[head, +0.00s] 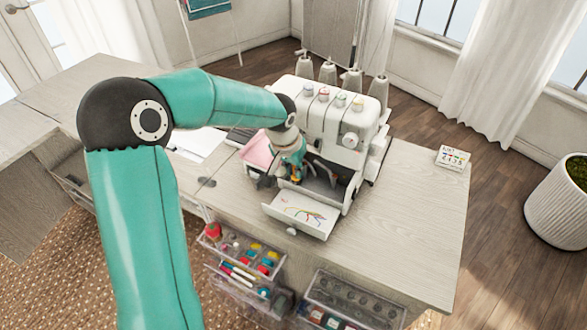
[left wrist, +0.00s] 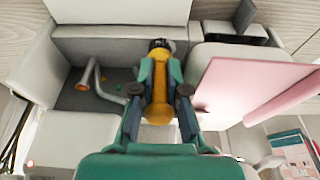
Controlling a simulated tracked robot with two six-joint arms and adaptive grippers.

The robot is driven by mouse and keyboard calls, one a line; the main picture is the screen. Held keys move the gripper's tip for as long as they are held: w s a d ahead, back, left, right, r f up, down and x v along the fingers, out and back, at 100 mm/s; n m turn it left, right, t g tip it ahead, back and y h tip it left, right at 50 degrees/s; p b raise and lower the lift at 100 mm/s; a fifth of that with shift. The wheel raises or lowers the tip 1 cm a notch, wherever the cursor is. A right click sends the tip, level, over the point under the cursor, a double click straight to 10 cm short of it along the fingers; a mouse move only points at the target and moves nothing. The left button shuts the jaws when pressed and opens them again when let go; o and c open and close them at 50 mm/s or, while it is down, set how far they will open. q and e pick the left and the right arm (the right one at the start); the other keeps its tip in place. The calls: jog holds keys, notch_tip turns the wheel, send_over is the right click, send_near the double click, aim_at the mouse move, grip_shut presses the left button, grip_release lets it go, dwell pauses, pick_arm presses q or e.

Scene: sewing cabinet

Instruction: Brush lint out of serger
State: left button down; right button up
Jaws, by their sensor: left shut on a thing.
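The white serger (head: 325,118) stands on the cabinet top with its front cover (head: 300,213) folded down, showing a coloured threading diagram. My left gripper (head: 290,168) is at the serger's open front. In the left wrist view it is shut on a brush with a yellow handle (left wrist: 158,98). The brush's dark tip (left wrist: 160,44) points into the machine's grey open bay (left wrist: 105,48). I cannot tell whether the tip touches anything. Small green and orange specks, perhaps lint, lie in the bay beside a bent metal lever (left wrist: 104,86). My right gripper is not in view.
A pink tray-like piece (head: 257,150) stands close at the serger's left; it is also large in the left wrist view (left wrist: 250,88). Open clear drawers (head: 245,262) hold sewing supplies below.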

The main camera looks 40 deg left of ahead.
pick_arm(q)
jog(key=shift+d, duration=0.25)
jog(key=shift+w+d+b, duration=0.15)
jog(key=shift+d+b, duration=0.2)
jog(key=shift+d, duration=0.1)
dwell(0.5)
jog(key=shift+w+d+f+b, duration=0.1)
jog(key=shift+d+b, duration=0.3)
jog(key=shift+d, duration=0.15)
jog(key=shift+d, duration=0.1)
jog(key=shift+w+d+b, duration=0.15)
jog(key=shift+d+b, duration=0.2)
jog(key=shift+d, duration=0.15)
jog(key=shift+d+f, duration=0.1)
jog(key=shift+d, duration=0.05)
jog(key=shift+w+d, duration=0.1)
jog(key=shift+d, duration=0.3)
